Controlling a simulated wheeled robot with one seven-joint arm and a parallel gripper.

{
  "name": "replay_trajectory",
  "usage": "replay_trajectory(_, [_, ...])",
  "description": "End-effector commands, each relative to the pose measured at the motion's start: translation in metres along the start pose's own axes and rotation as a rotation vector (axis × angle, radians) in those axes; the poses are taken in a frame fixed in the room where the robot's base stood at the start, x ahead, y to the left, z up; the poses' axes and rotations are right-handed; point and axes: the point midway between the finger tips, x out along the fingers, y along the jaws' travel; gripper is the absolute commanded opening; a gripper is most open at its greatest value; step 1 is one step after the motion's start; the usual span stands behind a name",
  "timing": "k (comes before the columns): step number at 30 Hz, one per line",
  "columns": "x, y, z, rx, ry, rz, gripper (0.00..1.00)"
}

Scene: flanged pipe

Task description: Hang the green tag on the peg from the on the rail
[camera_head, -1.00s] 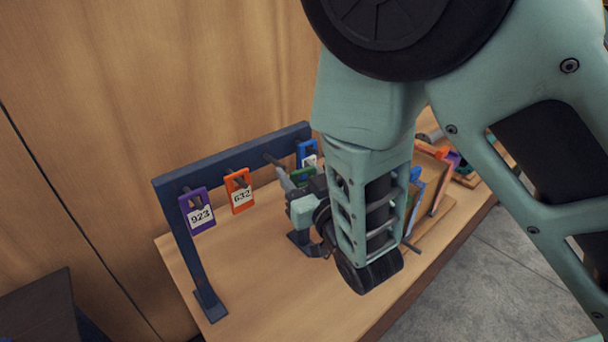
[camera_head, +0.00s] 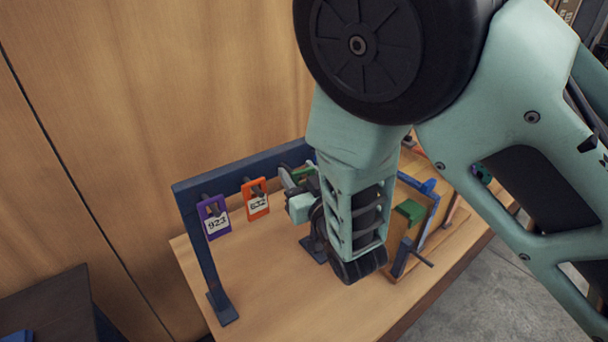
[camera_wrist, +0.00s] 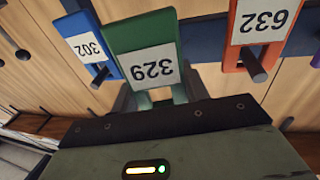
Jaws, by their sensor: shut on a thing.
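The green tag (camera_wrist: 155,40), marked 329, is held in my gripper (camera_wrist: 160,98), whose fingers are shut on it at the label end. In the head view, my gripper (camera_head: 290,183) is close to the dark blue rail (camera_head: 235,172), just right of the orange tag, and only a sliver of the green tag (camera_head: 304,171) shows. In the wrist view the tag overlaps the rail (camera_wrist: 206,40) between the blue and orange tags. The peg behind it is hidden, so I cannot tell whether the tag is on it.
A purple tag (camera_head: 214,218) and an orange tag (camera_head: 256,195) hang on the rail's left part. A blue tag (camera_wrist: 85,42), marked 302, hangs on the other side. The bench front is clear.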

Motion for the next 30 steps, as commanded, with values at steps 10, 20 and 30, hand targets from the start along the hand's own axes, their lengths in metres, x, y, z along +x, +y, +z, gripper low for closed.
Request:
replay_trajectory(10, [0.017, -0.003, 0.001, 0.000, 0.002, 0.000, 0.20])
replay_trajectory(20, [0.030, -0.006, 0.006, 0.002, 0.003, 0.001, 0.20])
replay_trajectory(30, [0.037, -0.008, 0.007, 0.000, 0.002, 0.000, 0.20])
